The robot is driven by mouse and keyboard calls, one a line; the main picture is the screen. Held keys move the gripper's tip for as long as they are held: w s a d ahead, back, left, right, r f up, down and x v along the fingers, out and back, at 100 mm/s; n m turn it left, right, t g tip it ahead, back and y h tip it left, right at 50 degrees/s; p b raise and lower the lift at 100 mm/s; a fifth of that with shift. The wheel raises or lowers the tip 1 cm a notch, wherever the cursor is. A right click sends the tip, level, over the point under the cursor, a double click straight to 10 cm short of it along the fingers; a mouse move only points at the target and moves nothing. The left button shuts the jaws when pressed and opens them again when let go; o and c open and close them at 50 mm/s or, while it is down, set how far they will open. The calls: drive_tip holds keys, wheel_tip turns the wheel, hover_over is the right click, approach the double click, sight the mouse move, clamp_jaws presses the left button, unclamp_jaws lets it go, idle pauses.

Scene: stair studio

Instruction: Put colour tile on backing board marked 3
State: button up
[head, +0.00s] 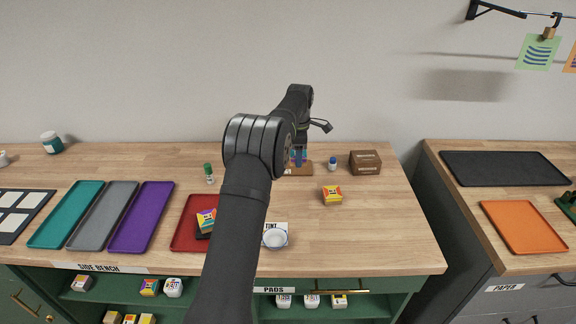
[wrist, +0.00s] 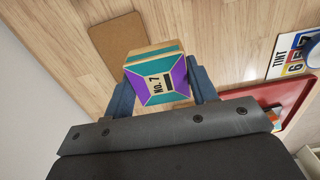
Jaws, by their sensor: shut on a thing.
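My gripper (head: 299,156) is at the back of the side bench, partly hidden by my arm. In the wrist view its fingers (wrist: 162,88) are shut on a block (wrist: 160,82) with a teal and purple face and a label reading "No. 7". In the head view the block shows only as a small patch of colour. A brown mat or board (wrist: 117,45) lies just beyond the block in the wrist view. I cannot make out a colour tile for certain, nor any board marked 3. A dark board with pale panels (head: 20,192) lies at the far left.
Teal (head: 45,238), grey (head: 80,240) and purple (head: 120,243) trays lie left of a red tray (head: 183,240) holding a coloured block. A coloured block (head: 332,196), a white bowl (head: 275,237), a brown box (head: 365,162) and small bottles stand nearby. The bench's right front is clear.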

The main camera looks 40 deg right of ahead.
drive_tip(key=w+f, duration=0.2)
drive_tip(key=w, duration=0.1)
drive_tip(key=w+f, duration=0.1)
drive_tip(key=w, duration=0.1)
drive_tip(key=shift+a, duration=0.25)
drive_tip(key=shift+f, duration=2)
drive_tip(key=shift+f, duration=0.2)
drive_tip(key=o, duration=1)
drive_tip(key=shift+r, duration=0.1)
wheel_tip(320, 180, up, 12)
drive_tip(key=shift+r, duration=0.1)
